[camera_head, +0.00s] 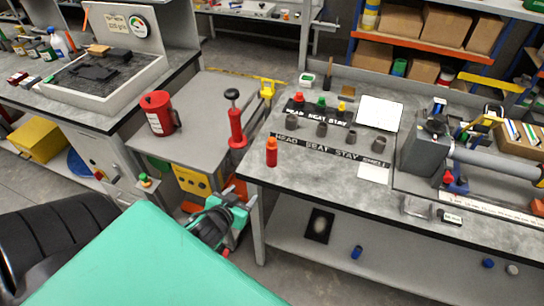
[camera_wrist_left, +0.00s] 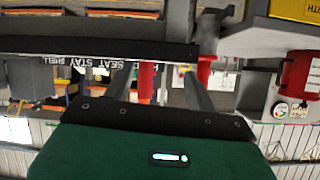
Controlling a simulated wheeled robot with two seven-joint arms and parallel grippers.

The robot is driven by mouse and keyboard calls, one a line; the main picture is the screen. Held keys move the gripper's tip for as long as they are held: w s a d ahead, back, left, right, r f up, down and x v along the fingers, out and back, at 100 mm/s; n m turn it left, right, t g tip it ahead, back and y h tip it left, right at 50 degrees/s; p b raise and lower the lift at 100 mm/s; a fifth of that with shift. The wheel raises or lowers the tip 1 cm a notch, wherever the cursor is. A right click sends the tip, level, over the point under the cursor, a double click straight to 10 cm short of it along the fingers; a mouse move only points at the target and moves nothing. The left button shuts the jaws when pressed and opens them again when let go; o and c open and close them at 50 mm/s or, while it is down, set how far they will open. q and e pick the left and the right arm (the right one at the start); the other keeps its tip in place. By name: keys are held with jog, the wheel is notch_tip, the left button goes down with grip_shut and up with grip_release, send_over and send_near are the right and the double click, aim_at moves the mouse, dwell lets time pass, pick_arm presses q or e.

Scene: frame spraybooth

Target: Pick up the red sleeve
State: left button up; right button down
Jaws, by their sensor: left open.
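A small red upright cylinder, which looks like the red sleeve (camera_head: 271,155), stands near the front left corner of the right-hand bench. In the left wrist view, a red cylinder (camera_wrist_left: 146,82) that looks like the same one shows between the fingers, beyond them. My left gripper (camera_head: 236,208) is green and black. It is open and empty, below and left of the sleeve in the head view, apart from it. In the wrist view its two fingers (camera_wrist_left: 158,85) point away from the camera. My right gripper is not in view.
The bench (camera_head: 330,198) has a label strip (camera_head: 330,150) and several grey cylinders behind the sleeve. A red hand press (camera_head: 236,128) and a red canister (camera_head: 158,113) stand on the grey table to the left. A grey fixture (camera_head: 424,150) stands at the right.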

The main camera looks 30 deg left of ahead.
aim_at(268, 152)
pick_arm(q)
jog(key=w+r+m+t+h, duration=0.1)
jog(key=w+h, duration=0.1)
jog(key=w, duration=0.2)
jog(key=w+a+r+m+t+h+p, duration=0.1)
jog(key=w+t+h, duration=0.1)
jog(key=w, duration=0.1)
jog(key=w+r+m+t+h+p, duration=0.1)
jog(key=w+r+m+t+h, duration=0.1)
jog(key=w, duration=0.2)
jog(key=shift+w+a+h, duration=0.2)
jog(key=shift+w+h, duration=0.1)
jog(key=shift+w, duration=0.05)
jog(key=shift+w+r+p, duration=0.15)
jog(key=shift+w+p, duration=0.2)
jog(key=shift+w, duration=0.15)
jog(key=p+x, duration=0.1)
jog(key=x, duration=0.2)
jog(key=shift+w+a, duration=0.15)
jog(key=shift+a, duration=0.05)
jog(key=shift+w+d, duration=0.1)
jog(key=shift+w, duration=0.45)
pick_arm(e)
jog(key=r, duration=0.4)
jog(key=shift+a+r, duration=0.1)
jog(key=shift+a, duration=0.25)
